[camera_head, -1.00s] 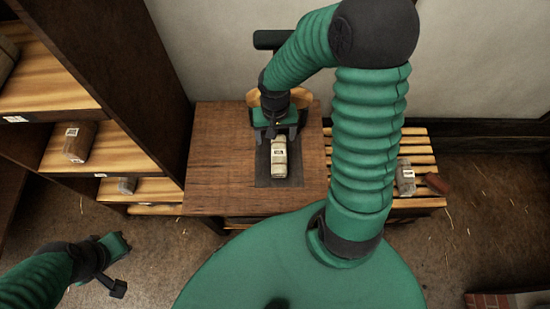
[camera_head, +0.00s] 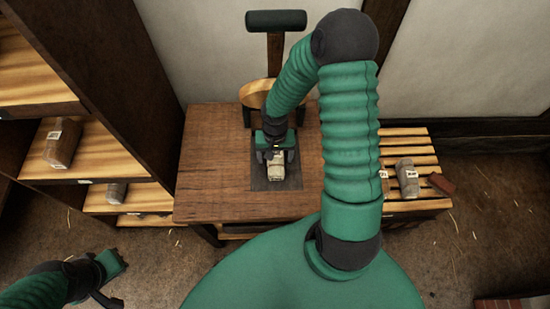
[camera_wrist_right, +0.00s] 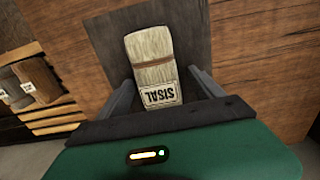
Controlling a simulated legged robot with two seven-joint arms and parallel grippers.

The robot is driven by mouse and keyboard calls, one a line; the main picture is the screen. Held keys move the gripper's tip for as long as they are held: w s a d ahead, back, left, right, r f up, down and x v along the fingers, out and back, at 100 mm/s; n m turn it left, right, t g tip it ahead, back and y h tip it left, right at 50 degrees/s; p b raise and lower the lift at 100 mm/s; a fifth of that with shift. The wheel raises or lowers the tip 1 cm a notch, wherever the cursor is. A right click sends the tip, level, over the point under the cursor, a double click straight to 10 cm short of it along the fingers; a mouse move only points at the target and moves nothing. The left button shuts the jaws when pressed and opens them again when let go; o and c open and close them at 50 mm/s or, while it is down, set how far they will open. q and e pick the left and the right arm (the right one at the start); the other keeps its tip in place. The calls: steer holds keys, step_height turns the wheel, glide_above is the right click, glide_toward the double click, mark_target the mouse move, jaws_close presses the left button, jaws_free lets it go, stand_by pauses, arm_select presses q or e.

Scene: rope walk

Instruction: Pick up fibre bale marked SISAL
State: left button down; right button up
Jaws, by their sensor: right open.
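The pale fibre bale (camera_head: 276,170) lies on a dark mat (camera_head: 262,183) on the wooden table. In the right wrist view the bale (camera_wrist_right: 151,62) carries a label reading SISAL, upside down in the picture. My right gripper (camera_head: 276,157) is over the bale's far end. In the wrist view its two fingers stand open, one on each side of the label end, with gaps between fingers and bale. The head view hides part of the bale under the gripper. My left gripper (camera_head: 112,282) is low at the left, over the floor, away from the bale; its jaws are unclear.
A shelf unit (camera_head: 107,135) at the left holds a brown bale (camera_head: 62,145) and a smaller grey one (camera_head: 116,192). A slatted rack (camera_head: 402,146) at the right holds another bale (camera_head: 407,178) and a reddish block (camera_head: 441,184). The table's left part is clear.

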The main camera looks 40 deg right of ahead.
steer(key=shift+r, duration=0.1)
jaws_close()
stand_by(0.3)
